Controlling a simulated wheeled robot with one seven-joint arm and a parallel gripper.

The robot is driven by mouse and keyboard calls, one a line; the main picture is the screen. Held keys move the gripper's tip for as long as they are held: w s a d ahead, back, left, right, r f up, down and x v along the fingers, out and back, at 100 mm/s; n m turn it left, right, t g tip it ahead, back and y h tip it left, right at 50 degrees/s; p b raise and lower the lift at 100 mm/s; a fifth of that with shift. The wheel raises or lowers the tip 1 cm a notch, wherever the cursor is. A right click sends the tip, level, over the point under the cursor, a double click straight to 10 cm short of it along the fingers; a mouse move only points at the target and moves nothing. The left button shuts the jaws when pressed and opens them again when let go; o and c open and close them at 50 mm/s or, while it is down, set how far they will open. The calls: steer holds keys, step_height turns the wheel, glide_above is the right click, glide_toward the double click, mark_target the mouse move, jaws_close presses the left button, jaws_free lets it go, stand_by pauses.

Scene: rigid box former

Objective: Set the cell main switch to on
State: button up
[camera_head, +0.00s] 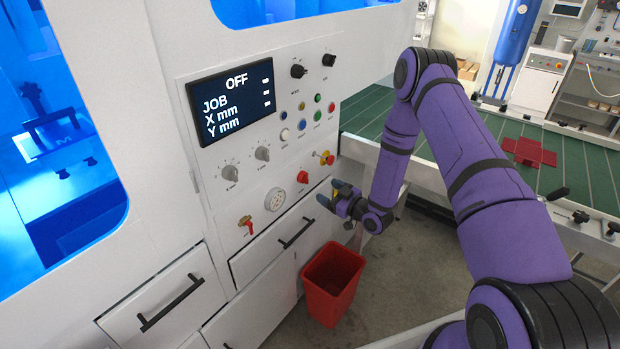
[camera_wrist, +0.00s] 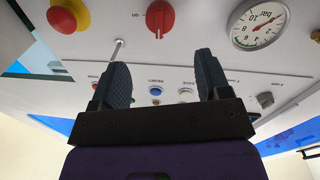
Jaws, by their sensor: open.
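The main switch appears to be the red rotary knob (camera_head: 303,177) low on the white control panel; it also shows at the top of the wrist view (camera_wrist: 160,17), with a pale mark on the handle. The panel display (camera_head: 233,101) reads OFF. My gripper (camera_head: 331,194) is open in front of the panel, to the lower right of the knob. In the wrist view its two dark fingers (camera_wrist: 163,76) are spread with nothing between them, and the knob lies beyond the fingertips, apart from them.
A red emergency stop on yellow (camera_head: 327,158) sits right of the knob. A round gauge (camera_head: 275,199) and a red-handled valve (camera_head: 246,225) are to its left. A thin metal lever (camera_wrist: 117,49) sticks out nearby. A red bin (camera_head: 332,284) stands below my gripper.

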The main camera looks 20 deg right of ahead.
mark_target(304, 178)
steer(key=x, duration=0.9)
steer(key=shift+w+a, duration=0.25)
steer(key=shift+c, duration=0.2)
steer(key=c, duration=0.9)
